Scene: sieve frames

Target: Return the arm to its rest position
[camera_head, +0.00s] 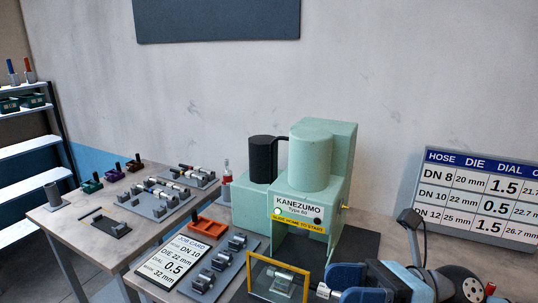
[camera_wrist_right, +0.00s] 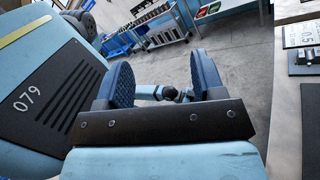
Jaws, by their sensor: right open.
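My right arm (camera_head: 455,283) comes in at the lower right of the head view, in front of the green KANEZUMO machine (camera_head: 335,180). Its blue gripper parts show near the bottom edge, beside the yellow-framed guard (camera_head: 250,274). In the right wrist view my right gripper (camera_wrist_right: 164,80) has its two blue finger pads well apart. Nothing is held between them; floor and a light blue arm-like part show beyond the gap. My left gripper is in neither view.
The front bench holds a job card (camera_head: 183,262), an orange tray (camera_head: 207,227) and a grey rack of metal dies (camera_head: 220,265). A second table (camera_head: 75,225) stands left. A dial chart (camera_head: 470,198) is at the right. Open floor (camera_wrist_right: 238,60) shows in the wrist view.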

